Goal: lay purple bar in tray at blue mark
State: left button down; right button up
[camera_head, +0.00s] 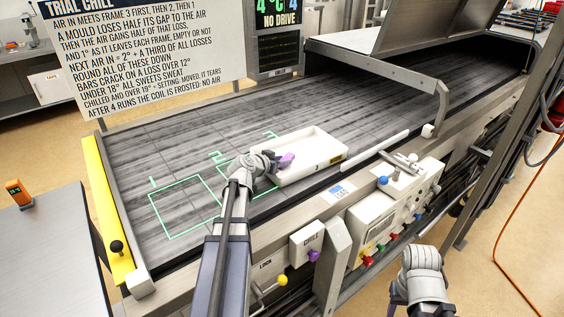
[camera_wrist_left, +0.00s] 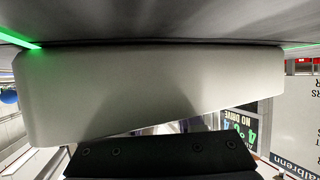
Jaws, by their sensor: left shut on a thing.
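The white tray (camera_head: 325,151) sits on the dark belt, behind a blue-and-white mark (camera_head: 340,190) on the front rail. My left gripper (camera_head: 279,162) reaches in over the tray's left end. It is shut on the purple bar (camera_head: 287,159), a small purple piece showing at its tips inside the tray. I cannot tell whether the bar touches the tray floor. In the left wrist view the tray's pale wall (camera_wrist_left: 150,90) fills the middle, and the bar is hidden there. My right gripper is at the lower right (camera_head: 424,270), away from the tray; its fingers are not clear.
Green outlined frames (camera_head: 184,207) mark the belt left of the tray. A raised metal hood (camera_head: 400,35) stands behind and right, with a pale bar (camera_head: 375,150) angled beside the tray. A control box (camera_head: 395,210) with coloured knobs lines the front. A yellow edge (camera_head: 105,200) bounds the left.

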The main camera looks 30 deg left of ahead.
pick_arm(q)
jog(key=shift+s+d+f+b, duration=0.3)
jog(key=shift+s+d+f, duration=0.05)
jog(key=c, duration=0.9)
grip_release()
jog(key=shift+c, duration=0.2)
jog(key=o, duration=0.4)
jog(key=shift+s+d+f, duration=0.15)
jog(key=shift+s+d, duration=0.1)
jog(key=shift+s, duration=0.05)
jog(key=shift+r, duration=0.25)
jog(key=shift+w+a+r+p, duration=0.2)
jog(key=shift+r+p, duration=0.15)
jog(key=shift+p, duration=0.35)
jog(key=p+v, duration=0.1)
jog(key=v, duration=0.2)
jog(key=p+v, duration=0.2)
jog(key=v, duration=0.2)
jog(key=p+v, duration=0.2)
jog(key=v, duration=0.2)
jog(key=shift+a+r, duration=0.3)
jog(key=shift+a, duration=0.1)
